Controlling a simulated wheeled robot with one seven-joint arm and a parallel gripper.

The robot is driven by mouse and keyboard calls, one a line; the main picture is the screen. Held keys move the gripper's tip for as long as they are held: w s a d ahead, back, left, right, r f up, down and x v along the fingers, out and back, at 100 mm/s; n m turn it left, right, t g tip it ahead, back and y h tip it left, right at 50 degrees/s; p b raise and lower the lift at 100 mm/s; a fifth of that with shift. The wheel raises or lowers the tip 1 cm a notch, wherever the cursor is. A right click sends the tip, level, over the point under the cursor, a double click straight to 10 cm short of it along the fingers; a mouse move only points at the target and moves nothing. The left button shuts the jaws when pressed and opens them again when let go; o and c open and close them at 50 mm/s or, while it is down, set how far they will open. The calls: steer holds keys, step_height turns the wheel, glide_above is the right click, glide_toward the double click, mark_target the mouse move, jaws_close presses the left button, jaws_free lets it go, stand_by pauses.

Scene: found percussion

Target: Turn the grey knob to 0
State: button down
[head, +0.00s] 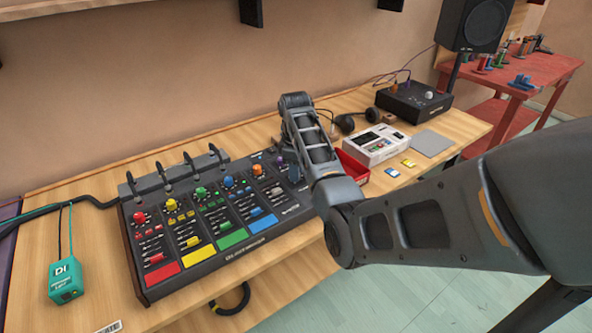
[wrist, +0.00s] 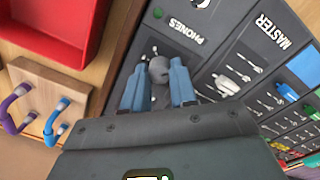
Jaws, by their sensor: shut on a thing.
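The grey knob (wrist: 158,68) sits on the black panel of the mixer (wrist: 215,45), in the part marked PHONES. My gripper (wrist: 158,78) has its blue fingers on both sides of the knob and is shut on it. Any scale or pointer on the knob is too small or hidden to read. In the head view the mixer (head: 222,248) stands on the wooden bench.
A red tray (wrist: 45,30) lies close beside the mixer. A white box device (head: 374,145) and a black box (head: 413,102) stand farther right. A teal box (head: 66,282) lies left.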

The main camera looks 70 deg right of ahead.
steer(key=c, duration=0.9)
jaws_free()
steer(key=shift+r, duration=0.15)
step_height(320, 180, up, 8)
steer(key=shift+a+f+b, duration=0.15)
steer(key=shift+f+b, duration=0.05)
steer(key=shift+b, duration=0.25)
steer(key=shift+s, duration=0.1)
